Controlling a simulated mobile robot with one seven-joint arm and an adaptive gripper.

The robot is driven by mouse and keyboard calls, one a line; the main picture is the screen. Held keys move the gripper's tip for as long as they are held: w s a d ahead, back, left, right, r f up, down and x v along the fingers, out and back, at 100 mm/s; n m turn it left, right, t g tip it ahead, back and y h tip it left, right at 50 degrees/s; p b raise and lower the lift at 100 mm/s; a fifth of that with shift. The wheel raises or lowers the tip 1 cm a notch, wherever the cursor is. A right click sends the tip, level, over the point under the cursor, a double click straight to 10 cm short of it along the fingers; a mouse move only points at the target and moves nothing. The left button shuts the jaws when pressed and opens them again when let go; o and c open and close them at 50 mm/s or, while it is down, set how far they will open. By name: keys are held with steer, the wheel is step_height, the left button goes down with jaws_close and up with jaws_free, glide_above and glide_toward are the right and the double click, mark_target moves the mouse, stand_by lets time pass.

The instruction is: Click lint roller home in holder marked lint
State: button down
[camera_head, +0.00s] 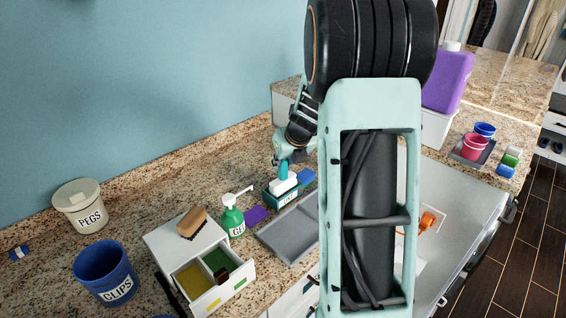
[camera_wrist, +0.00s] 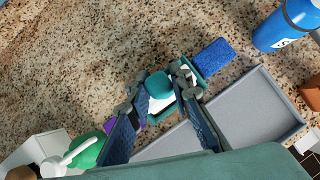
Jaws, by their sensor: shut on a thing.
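The lint roller has a teal handle (camera_head: 284,171) and a white roller. In the head view it is upright over the teal holder (camera_head: 281,197), whose label is small and partly readable. My gripper (camera_head: 283,161) is shut on the handle from above. In the wrist view, the handle (camera_wrist: 158,85) lies between the two fingers of my gripper (camera_wrist: 157,88), with part of the white roller just below it. A teal edge of the holder (camera_wrist: 188,92) shows beside the right finger. The fingers hide the rest, so I cannot tell whether the roller is fully seated.
A grey tray (camera_head: 288,236) lies in front of the holder, and a blue block (camera_wrist: 214,57) beside it. A green pump bottle (camera_head: 233,222) and purple cloth (camera_head: 256,215) stand left, near a white drawer unit (camera_head: 157,240). A blue bottle (camera_wrist: 285,25) is at upper right.

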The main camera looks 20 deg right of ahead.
steer(key=shift+f+b, duration=0.55)
steer(key=shift+f, duration=0.4)
stand_by(0.5)
steer(key=c, duration=1.7)
jaws_free()
steer(key=shift+r, duration=0.1)
steer(key=v, duration=1.2)
